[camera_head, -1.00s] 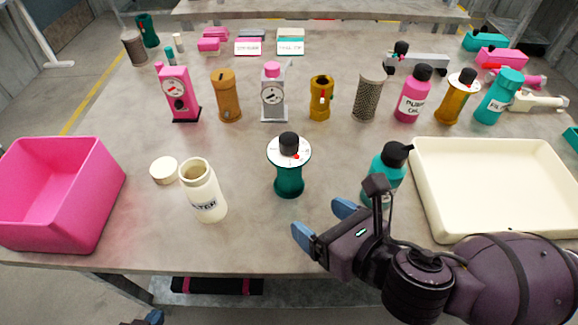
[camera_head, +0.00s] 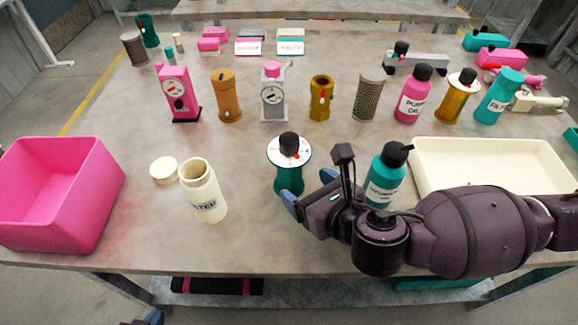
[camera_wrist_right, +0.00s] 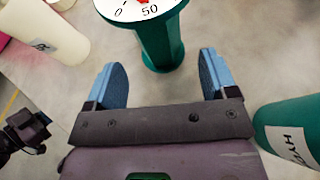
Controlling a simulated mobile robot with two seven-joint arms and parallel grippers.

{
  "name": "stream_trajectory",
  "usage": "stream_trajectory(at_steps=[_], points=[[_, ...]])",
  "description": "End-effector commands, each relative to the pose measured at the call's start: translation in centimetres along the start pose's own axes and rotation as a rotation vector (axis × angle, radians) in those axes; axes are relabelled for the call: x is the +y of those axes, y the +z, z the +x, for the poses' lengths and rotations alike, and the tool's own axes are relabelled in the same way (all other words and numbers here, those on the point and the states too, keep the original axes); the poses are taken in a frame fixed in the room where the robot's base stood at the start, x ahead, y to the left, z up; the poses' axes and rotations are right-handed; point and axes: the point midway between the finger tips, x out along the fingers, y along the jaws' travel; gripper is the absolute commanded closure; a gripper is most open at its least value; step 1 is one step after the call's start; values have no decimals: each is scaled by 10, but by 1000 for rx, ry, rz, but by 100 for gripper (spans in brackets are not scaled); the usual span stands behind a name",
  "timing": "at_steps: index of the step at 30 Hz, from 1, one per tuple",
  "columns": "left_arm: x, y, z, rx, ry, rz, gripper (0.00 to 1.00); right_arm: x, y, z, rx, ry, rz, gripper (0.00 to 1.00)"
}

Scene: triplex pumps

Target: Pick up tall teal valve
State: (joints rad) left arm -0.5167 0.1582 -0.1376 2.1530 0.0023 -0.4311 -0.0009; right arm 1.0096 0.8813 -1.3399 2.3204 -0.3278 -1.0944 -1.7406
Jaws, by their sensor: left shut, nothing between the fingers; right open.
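The tall teal valve (camera_head: 290,178) stands upright on the table, with a white dial on top and a black knob. My right gripper (camera_head: 307,190) is open at its front right side, low over the table. In the right wrist view the valve's teal body (camera_wrist_right: 160,45) is centred just beyond the gap between my two blue fingers (camera_wrist_right: 162,80); I see no contact. Its knob is cut off there. My left gripper (camera_head: 153,317) shows only as a blue tip at the bottom edge, shut and apart from everything.
A teal bottle (camera_head: 387,180) stands close behind my right wrist. A cream jar (camera_head: 203,190) and its lid (camera_head: 164,170) are left of the valve. A pink bin (camera_head: 60,190) is far left, a cream tray (camera_head: 490,165) right. Several pumps and valves line the back.

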Motion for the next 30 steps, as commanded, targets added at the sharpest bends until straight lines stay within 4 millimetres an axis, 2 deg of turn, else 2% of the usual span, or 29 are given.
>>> stream_trajectory(at_steps=[5, 13, 23, 30], points=[[0, 0, 0, 0, 0, 0, 100, 1, -1, 13, -1, 0, 0, 21], [0, 0, 0, 0, 0, 0, 100, 2, -2, 47, -1, -1, 0, 21], [0, 0, 0, 0, 0, 0, 100, 2, -2, 53, -1, 1, 1, 21], [0, 0, 0, 0, 0, 0, 100, 2, -2, 53, 0, 0, 1, 56]])
